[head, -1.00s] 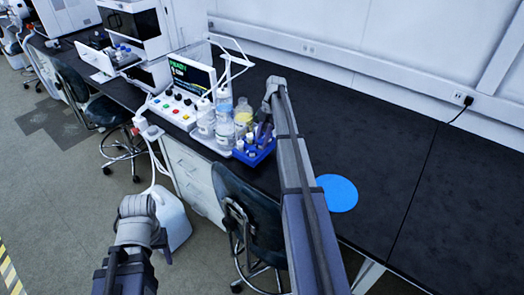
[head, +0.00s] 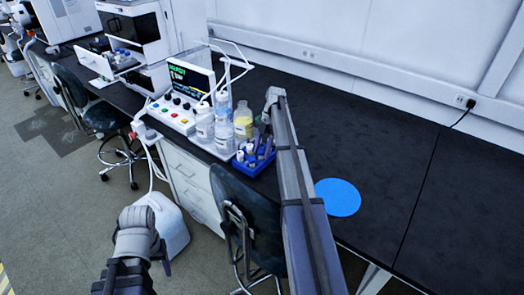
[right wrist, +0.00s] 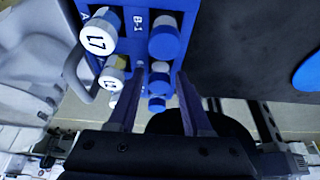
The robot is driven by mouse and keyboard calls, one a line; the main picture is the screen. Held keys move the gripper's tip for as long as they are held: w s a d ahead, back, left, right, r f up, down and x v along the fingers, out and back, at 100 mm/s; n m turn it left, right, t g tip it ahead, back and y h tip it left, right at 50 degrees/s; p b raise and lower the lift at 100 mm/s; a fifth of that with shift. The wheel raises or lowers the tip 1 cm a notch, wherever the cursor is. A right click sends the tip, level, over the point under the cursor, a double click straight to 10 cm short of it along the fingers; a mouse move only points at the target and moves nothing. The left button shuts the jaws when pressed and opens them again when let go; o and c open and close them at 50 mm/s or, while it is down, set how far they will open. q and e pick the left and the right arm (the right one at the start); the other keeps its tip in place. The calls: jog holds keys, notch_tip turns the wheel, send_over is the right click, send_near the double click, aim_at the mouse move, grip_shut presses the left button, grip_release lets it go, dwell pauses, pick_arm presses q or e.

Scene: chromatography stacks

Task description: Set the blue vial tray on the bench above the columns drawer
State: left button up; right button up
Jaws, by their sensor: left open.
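The blue vial tray (head: 255,162) stands on the dark bench beside the bottles, with several vials in it. In the right wrist view the tray (right wrist: 88,62) shows a "B-1" label and white and blue caps. My right gripper (head: 264,138) is over the tray, pointing down. In the wrist view its two fingers (right wrist: 160,80) are apart, with blue-capped vials showing between them; contact is unclear. My left gripper (head: 163,262) is open and empty, low at the left, away from the bench. White drawers (head: 190,182) sit under the bench; their labels are unreadable.
A flat blue disc (head: 338,197) lies on the bench right of my right arm, with clear bench around it. Bottles (head: 222,122) and a control box with a screen (head: 188,80) stand left of the tray. A chair (head: 243,215) is in front of the bench.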

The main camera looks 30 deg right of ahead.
jog(key=shift+o, duration=0.8)
pick_arm(q)
jog(key=shift+r, duration=0.1)
pick_arm(e)
jog(key=shift+r, duration=0.1)
pick_arm(q)
notch_tip(320, 180, up, 11)
jog(key=p, duration=1.1)
pick_arm(e)
jog(key=v, duration=1.2)
pick_arm(q)
jog(key=shift+c, duration=0.2)
